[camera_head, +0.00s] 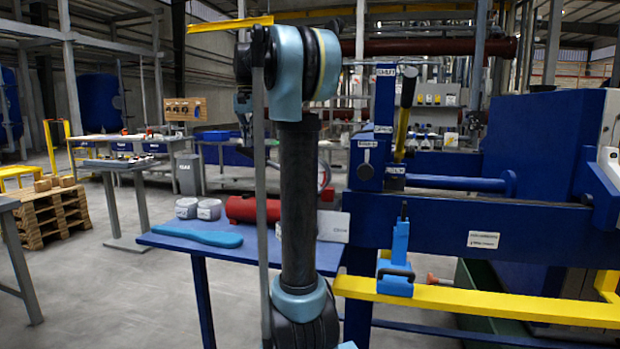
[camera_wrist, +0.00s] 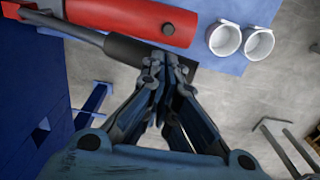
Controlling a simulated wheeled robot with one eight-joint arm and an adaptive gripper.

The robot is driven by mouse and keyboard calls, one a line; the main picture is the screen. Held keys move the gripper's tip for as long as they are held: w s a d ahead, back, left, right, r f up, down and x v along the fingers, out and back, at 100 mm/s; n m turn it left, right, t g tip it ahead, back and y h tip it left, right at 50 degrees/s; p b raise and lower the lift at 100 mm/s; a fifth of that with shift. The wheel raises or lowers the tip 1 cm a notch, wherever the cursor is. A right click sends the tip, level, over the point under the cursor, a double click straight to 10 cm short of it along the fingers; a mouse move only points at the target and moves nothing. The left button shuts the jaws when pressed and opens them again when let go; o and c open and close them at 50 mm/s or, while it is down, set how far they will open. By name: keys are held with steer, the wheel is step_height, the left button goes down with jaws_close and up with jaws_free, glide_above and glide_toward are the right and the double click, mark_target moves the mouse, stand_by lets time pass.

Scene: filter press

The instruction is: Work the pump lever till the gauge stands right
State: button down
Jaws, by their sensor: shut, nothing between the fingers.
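In the wrist view a lever with a grey rod and a black grip (camera_wrist: 125,50) runs from the upper left to the middle. I take it for the pump lever; I cannot make it out in the head view. My gripper (camera_wrist: 163,85) is shut and empty, its fingertips overlapping the grip's lower edge near its end. I cannot tell whether they touch it. In the head view my gripper is mostly hidden behind my arm. A red cylinder (camera_wrist: 135,18) lies beyond the grip; it also shows on the blue table in the head view (camera_head: 248,209). I see no readable gauge dial.
Two white cups (camera_wrist: 224,39) stand beside the red cylinder. A blue table (camera_head: 175,243) carries a blue tool (camera_head: 205,237). Right of my arm are the press's blue frame (camera_head: 440,225), a black-gripped handle (camera_head: 407,90) near a SHUT label and a yellow rail (camera_head: 480,305).

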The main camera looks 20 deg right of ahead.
stand_by(1.9)
stand_by(2.0)
stand_by(1.9)
step_height(320, 180, down, 10)
steer(key=a, duration=0.1)
steer(key=r, duration=0.6)
steer(key=d+r, duration=0.1)
steer(key=r, duration=0.3)
stand_by(0.5)
